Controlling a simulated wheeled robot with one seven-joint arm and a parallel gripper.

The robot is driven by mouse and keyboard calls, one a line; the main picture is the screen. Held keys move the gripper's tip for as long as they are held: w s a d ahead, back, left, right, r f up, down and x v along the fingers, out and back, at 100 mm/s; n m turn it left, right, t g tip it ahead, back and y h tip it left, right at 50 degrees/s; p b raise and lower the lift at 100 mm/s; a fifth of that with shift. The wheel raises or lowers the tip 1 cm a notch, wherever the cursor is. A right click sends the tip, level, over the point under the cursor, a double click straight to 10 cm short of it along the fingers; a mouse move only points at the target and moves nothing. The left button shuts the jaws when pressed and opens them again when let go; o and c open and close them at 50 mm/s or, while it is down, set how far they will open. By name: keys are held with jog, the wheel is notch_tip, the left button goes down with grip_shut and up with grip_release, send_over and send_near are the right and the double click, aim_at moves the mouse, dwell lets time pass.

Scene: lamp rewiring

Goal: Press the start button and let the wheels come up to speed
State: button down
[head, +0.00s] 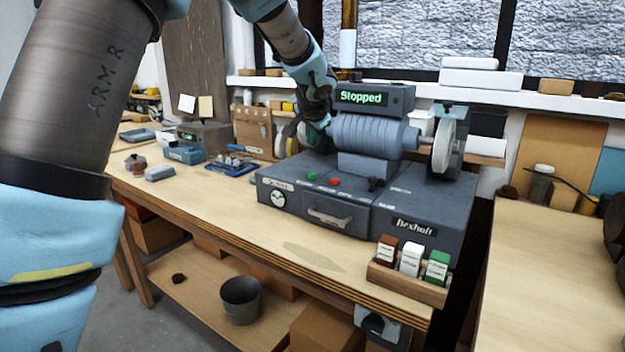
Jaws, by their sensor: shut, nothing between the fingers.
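The bench grinder (365,138) stands on a dark cabinet, and its green display (361,98) reads "Stopped". A green button (311,176) and a red button (334,181) sit on the cabinet's top near its front edge. The pale right wheel (444,144) is in plain view. The left wheel (281,142) is partly hidden by my arm. My gripper (318,124) is small and dark in the head view, by the left end of the grinder, above and apart from the buttons. It is shut and empty; its fingertips are hard to make out.
A wooden tray (398,285) with several labelled blocks sits at the bench's front right. A blue tray (232,166) and a small lit device (203,138) are left of the cabinet. The front strip of the bench (285,240) is clear. A bucket (240,298) stands below.

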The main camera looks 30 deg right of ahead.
jog(key=b, duration=0.5)
send_over(312, 180)
jog(key=shift+f, duration=3.2)
jog(key=shift+f, duration=0.2)
jog(key=shift+f+b, duration=0.25)
jog(key=shift+b, duration=0.35)
jog(key=shift+f+b, duration=0.45)
jog(key=shift+b, duration=0.1)
jog(key=shift+r, duration=0.15)
jog(key=shift+r+p, duration=0.6)
jog(key=shift+r, duration=0.15)
jog(key=shift+r+p, duration=1.85)
jog(key=shift+r, duration=0.65)
jog(key=shift+a, duration=0.1)
